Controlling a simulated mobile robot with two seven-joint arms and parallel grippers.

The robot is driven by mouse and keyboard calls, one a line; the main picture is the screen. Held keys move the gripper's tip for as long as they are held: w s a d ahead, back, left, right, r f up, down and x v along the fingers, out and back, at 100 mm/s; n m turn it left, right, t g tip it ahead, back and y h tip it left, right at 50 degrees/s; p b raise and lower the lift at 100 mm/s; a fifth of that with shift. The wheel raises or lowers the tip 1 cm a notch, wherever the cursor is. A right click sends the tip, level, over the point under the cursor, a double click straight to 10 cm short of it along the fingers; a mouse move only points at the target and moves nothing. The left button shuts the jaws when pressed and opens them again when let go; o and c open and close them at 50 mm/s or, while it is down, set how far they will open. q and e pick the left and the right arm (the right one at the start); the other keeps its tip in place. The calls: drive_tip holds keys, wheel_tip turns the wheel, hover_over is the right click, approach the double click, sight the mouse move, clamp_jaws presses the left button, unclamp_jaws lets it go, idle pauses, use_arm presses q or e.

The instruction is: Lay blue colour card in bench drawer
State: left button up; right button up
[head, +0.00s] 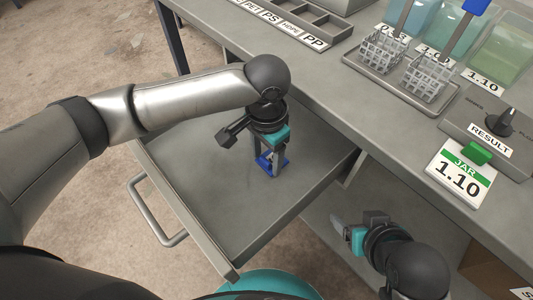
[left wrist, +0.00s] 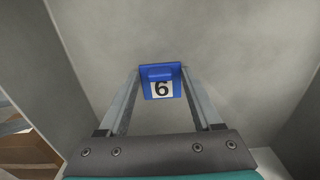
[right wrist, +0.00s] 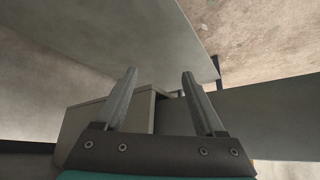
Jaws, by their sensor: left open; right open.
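The blue colour card (head: 265,162) lies on the floor of the pulled-out bench drawer (head: 200,170). In the left wrist view the blue card (left wrist: 146,75) bears a white label with a black 6. My left gripper (head: 271,172) points down into the drawer, its open fingers on either side of the card. In the left wrist view the left gripper (left wrist: 160,82) shows the card between its fingertips; whether they touch it I cannot tell. My right gripper (head: 342,228) is open and empty, below the bench top and right of the drawer.
The drawer's handle (head: 158,215) faces left. On the bench top (head: 310,80) stand a divided sorting tray (head: 305,20), wire baskets (head: 428,78), tinted jars (head: 500,50), a RESULT box (head: 510,135) and a JAR 1.10 card (head: 460,180). The drawer floor around the card is clear.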

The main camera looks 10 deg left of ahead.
sight(267, 159)
drive_tip(key=shift+w, duration=0.1)
use_arm(q)
drive_tip(key=shift+r, duration=0.3)
wheel_tip(267, 159, up, 2)
drive_tip(key=shift+r+p, duration=0.25)
drive_tip(key=shift+p, duration=0.6)
wheel_tip(267, 159, up, 9)
drive_tip(key=p, duration=0.5)
use_arm(e)
drive_tip(key=s+d+f+g, duration=0.1)
drive_tip(key=s+f+g, duration=0.1)
drive_tip(key=f, duration=0.3)
drive_tip(key=s+d+f+g+h, duration=0.1)
drive_tip(key=s+f+g, duration=0.1)
drive_tip(key=f, duration=0.4)
drive_tip(key=shift+s+d+f, duration=0.3)
drive_tip(key=shift+s+d, duration=0.05)
drive_tip(key=shift+s, duration=0.15)
use_arm(q)
drive_tip(key=shift+r, duration=0.1)
